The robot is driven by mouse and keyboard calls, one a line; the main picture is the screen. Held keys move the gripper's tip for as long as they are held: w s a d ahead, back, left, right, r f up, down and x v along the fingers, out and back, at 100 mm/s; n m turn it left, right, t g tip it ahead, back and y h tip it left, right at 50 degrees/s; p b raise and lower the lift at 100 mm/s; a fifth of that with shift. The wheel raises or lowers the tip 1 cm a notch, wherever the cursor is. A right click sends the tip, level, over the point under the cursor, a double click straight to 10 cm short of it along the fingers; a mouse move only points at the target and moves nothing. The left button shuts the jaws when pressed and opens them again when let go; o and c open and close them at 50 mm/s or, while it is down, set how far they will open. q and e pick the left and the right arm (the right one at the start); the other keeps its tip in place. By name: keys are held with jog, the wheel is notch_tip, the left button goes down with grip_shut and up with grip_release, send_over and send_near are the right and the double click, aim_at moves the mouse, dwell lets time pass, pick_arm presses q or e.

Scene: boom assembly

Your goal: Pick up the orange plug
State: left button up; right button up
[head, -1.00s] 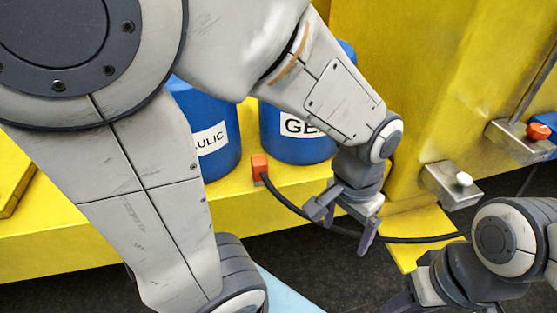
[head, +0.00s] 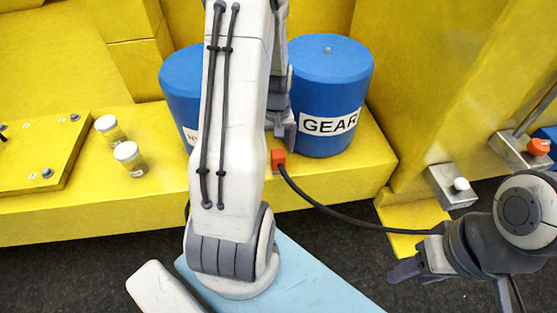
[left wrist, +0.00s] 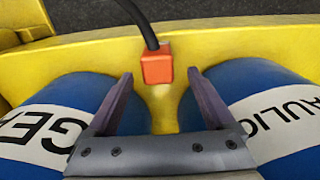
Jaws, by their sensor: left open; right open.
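The orange plug (head: 278,158) sits on the yellow ledge in front of the blue drums, with a black cable running from it to the right. In the left wrist view, the plug (left wrist: 157,66) lies ahead between the lines of my two open fingers, apart from both. My left gripper (left wrist: 160,76) is open and empty. In the head view, my left gripper (head: 283,126) is mostly hidden behind my forearm, just behind the plug. My right gripper (head: 412,266) is open and empty at the lower right, away from the plug.
The blue GEAR drum (head: 320,95) and the blue hydraulic drum (head: 181,85) stand close behind the plug. Two small jars (head: 130,158) stand on the ledge at left.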

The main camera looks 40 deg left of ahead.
aim_at(278, 153)
pick_arm(q)
jog(key=f, duration=0.1)
jog(key=f+p, duration=0.1)
jog(key=f, duration=0.1)
jog(key=f+p, duration=0.1)
jog(key=f, duration=0.1)
jog(key=shift+s+d, duration=0.1)
jog(key=shift+d, duration=0.2)
jog(key=shift+f, duration=0.4)
grip_shut()
